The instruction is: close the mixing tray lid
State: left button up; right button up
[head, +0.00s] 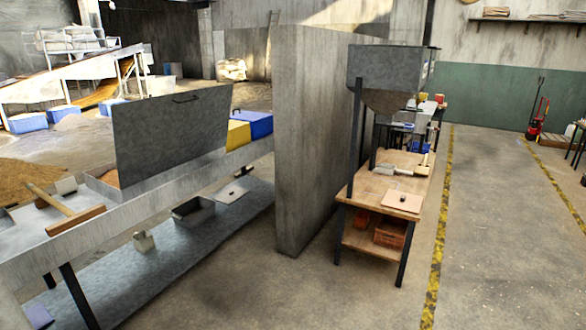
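A grey metal lid (172,132) with a dark handle near its top edge stands raised, nearly upright, at the left of the head view. It rises above a shallow grey mixing tray (140,188) on a long bench. Orange-brown grain shows at the left end of the tray, and the raised lid hides much of the inside. The lid is open. Neither of my grippers is in view.
A wooden T-shaped tool (75,219) lies on the bench left of the tray. A lower shelf (165,245) holds a dark bin (193,212). A concrete wall (310,140) separates the bench from a wooden table (395,180) under a hopper (385,75). Floor at right is open.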

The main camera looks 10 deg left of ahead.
aim_at(153, 136)
jog(key=i+l+u, duration=0.1)
jog(key=i+u, duration=0.15)
jog(key=i, duration=1.1)
jog(key=i+u, duration=0.2)
jog(key=u, duration=0.3)
jog(key=i+l+u, duration=0.1)
jog(key=u, duration=0.35)
jog(key=i, duration=0.1)
